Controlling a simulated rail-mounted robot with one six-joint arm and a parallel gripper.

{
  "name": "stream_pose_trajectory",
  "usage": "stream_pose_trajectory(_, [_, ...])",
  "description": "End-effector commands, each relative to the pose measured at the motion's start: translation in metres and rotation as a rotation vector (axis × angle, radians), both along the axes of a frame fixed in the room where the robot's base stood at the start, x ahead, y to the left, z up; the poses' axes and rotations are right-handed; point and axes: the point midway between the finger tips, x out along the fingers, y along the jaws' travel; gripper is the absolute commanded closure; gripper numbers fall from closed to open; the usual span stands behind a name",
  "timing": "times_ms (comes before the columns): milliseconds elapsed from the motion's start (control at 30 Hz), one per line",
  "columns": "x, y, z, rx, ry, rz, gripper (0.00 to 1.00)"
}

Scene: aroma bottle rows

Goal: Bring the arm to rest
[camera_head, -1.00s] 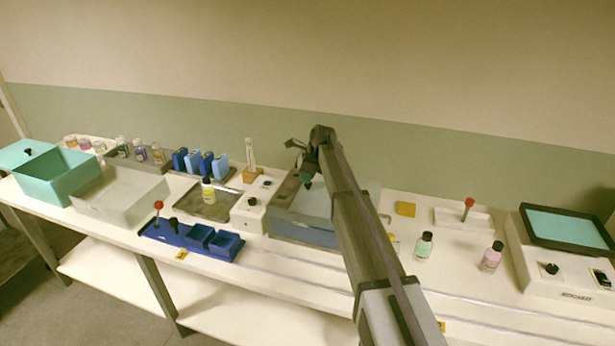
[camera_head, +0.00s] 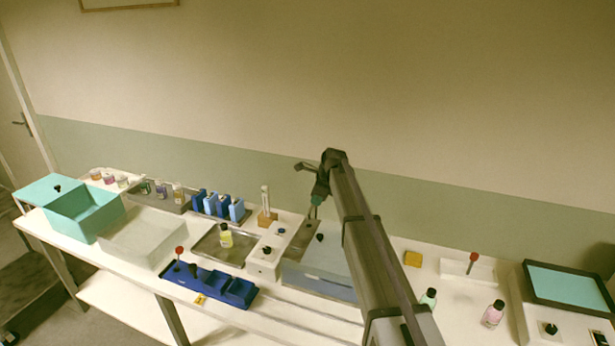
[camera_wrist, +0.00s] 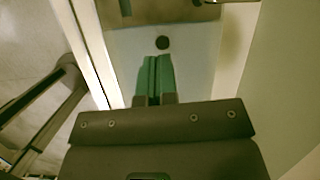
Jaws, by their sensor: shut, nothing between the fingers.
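My gripper (camera_head: 316,198) hangs at the end of my raised arm, above the back of the bench near the grey box. In the wrist view, its two green fingers (camera_wrist: 154,78) are together with nothing between them. Below them, the wrist view shows a pale surface with a dark round knob (camera_wrist: 162,43). My gripper appears apart from the things on the bench. My arm hides part of the bench's middle right.
The grey box (camera_head: 318,280) is below my gripper. To its left are a tray with a yellow bottle (camera_head: 225,237), several blue bottles (camera_head: 218,206) and a teal bin (camera_head: 85,212). A pink bottle (camera_head: 493,314) and a screen device (camera_head: 568,287) stand at right.

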Motion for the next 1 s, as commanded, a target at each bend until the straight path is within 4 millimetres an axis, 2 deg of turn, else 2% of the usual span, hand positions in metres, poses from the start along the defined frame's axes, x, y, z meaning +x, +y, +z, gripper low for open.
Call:
stream_pose_trajectory(67, [-0.006, -0.002, -0.001, -0.039, -0.039, 0.18, 1.0])
stream_pose_trajectory(133, [-0.039, -0.007, -0.003, -0.103, -0.088, 0.444, 1.0])
stream_pose_trajectory(167, [-0.061, -0.009, -0.005, -0.133, -0.109, 0.578, 1.0])
stream_pose_trajectory(267, [-0.159, -0.022, -0.025, -0.233, -0.165, 1.06, 1.0])
stream_pose_trajectory(300, [-0.2, -0.027, -0.034, -0.264, -0.181, 1.244, 1.0])
stream_pose_trajectory(367, [-0.26, -0.034, -0.048, -0.297, -0.192, 1.487, 1.0])
stream_pose_trajectory(400, [-0.298, -0.039, -0.057, -0.312, -0.193, 1.626, 1.0])
stream_pose_trajectory(500, [-0.379, -0.048, -0.077, -0.33, -0.182, 1.859, 1.0])
stream_pose_trajectory(600, [-0.43, -0.054, -0.092, -0.338, -0.159, 1.904, 1.0])
stream_pose_trajectory(667, [-0.446, -0.055, -0.099, -0.341, -0.157, 1.902, 1.0])
stream_pose_trajectory(700, [-0.447, -0.055, -0.104, -0.341, -0.157, 1.901, 1.0])
stream_pose_trajectory(1000, [-0.441, -0.055, -0.1, -0.34, -0.158, 1.899, 1.0])
